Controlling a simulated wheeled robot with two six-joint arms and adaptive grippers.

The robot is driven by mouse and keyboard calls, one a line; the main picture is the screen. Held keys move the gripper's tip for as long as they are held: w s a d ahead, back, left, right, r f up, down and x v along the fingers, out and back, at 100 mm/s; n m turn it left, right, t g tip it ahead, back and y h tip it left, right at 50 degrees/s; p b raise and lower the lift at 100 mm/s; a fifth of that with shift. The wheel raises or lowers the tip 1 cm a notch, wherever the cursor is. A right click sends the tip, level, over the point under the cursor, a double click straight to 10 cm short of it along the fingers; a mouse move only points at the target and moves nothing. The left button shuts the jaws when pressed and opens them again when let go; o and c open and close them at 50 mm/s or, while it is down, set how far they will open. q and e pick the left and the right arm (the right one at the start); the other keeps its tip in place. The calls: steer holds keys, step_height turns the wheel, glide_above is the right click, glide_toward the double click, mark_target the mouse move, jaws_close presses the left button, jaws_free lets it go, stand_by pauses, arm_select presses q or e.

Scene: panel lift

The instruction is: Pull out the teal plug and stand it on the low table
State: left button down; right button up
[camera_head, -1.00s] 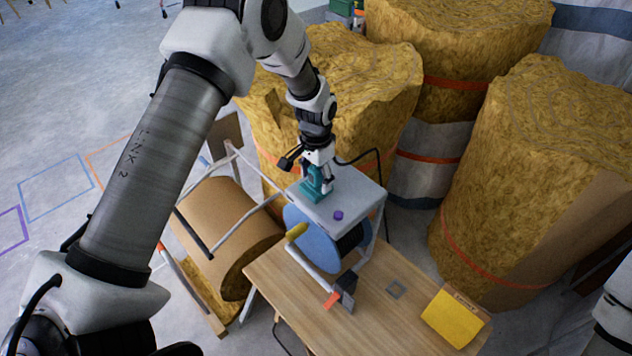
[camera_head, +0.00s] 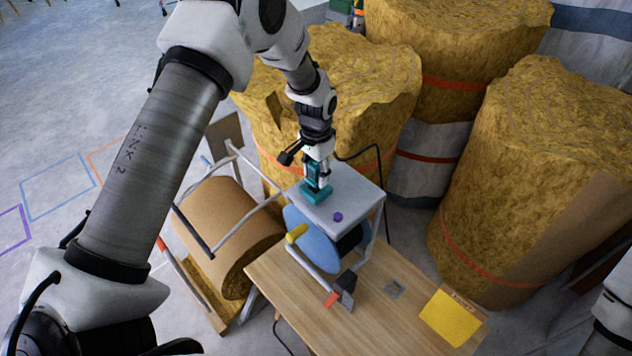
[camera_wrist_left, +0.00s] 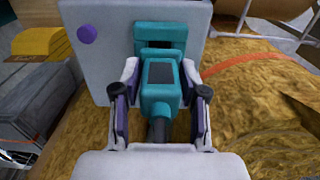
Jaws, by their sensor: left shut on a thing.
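The teal plug (camera_wrist_left: 160,92) is between the two fingers of my left gripper (camera_wrist_left: 160,112), which is shut on it. In the head view the plug (camera_head: 313,178) is upright at the grey panel's top, with my left gripper (camera_head: 318,174) above and around it. A teal socket (camera_wrist_left: 160,32) with a dark slot sits on the grey panel (camera_wrist_left: 105,65). The plug is close to the socket; I cannot tell whether they still touch. The wooden low table (camera_head: 290,305) is in front of the panel. My right gripper is out of view.
A purple knob (camera_head: 338,217) is on the panel. A yellow pad (camera_head: 450,318) lies at right. Big straw-coloured rolls (camera_head: 530,170) stand behind.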

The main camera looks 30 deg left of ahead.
mark_target(316, 163)
arm_select(q)
steer(key=shift+r+p, duration=1.25)
steer(key=shift+r, duration=0.55)
